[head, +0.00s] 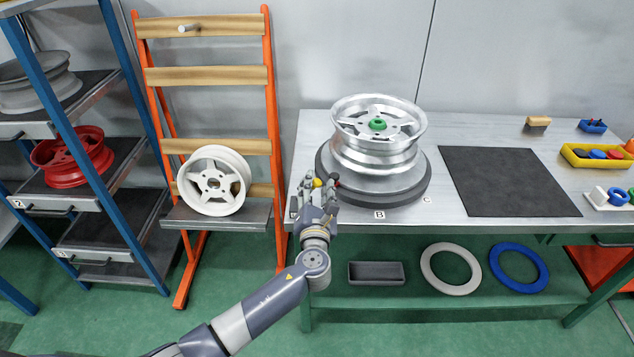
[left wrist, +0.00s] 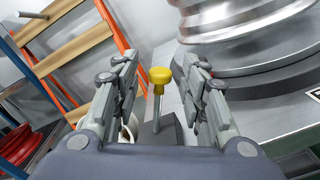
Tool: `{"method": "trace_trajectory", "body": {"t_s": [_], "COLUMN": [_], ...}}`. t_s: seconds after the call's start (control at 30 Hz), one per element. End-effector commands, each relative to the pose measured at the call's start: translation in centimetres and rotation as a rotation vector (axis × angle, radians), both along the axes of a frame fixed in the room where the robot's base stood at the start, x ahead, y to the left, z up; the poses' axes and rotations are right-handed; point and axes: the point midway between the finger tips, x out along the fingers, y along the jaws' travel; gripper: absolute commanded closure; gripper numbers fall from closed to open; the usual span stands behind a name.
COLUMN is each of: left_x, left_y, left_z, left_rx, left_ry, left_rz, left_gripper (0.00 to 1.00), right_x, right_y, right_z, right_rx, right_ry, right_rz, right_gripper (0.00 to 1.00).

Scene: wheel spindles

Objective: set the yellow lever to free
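The yellow lever (left wrist: 160,76) has a yellow knob on a thin metal rod that rises from a dark base (left wrist: 160,130). In the left wrist view it stands between the two fingers of my left gripper (left wrist: 162,85), with a gap on each side. The knob also shows in the head view (head: 317,183), at the table's left front corner. My left gripper (head: 325,188) is open around the lever and hides its rod and base in the head view. No marking for the lever's settings can be read. My right gripper is not in view.
A silver wheel (head: 378,150) stands on a dark round turntable (head: 415,192) close right of my left gripper. A black mat (head: 508,182) lies further right. An orange rack (head: 272,100) with a white wheel (head: 213,181) stands left of the table (head: 455,215).

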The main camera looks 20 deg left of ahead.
Motion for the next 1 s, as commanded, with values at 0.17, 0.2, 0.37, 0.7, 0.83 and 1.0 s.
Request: {"method": "trace_trajectory", "body": {"t_s": [0.17,0.2,0.37,0.7,0.83,1.0], "left_x": [1.7,1.9,2.2,2.1,2.1,2.1], "left_y": [0.5,0.5,0.6,0.6,0.6,0.6], "left_z": [-0.1,-0.1,0.0,-0.1,0.0,0.0], "left_rx": [0.001,0.0,-0.001,0.0,0.0,-0.011], "left_ry": [0.0,0.0,0.0,0.0,0.0,-0.004], "left_rz": [0.0,-0.001,-0.001,-0.001,-0.001,-0.001], "left_gripper": [0.6,0.6,0.6,1.0,1.0,1.0], "right_x": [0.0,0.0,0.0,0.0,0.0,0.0], "right_y": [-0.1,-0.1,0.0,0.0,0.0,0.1], "right_z": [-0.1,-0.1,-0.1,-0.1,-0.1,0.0], "right_rx": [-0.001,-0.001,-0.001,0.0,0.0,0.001], "right_ry": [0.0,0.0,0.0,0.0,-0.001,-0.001], "right_rz": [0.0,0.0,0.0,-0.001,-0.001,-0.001], "right_gripper": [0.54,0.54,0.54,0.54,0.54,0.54]}}
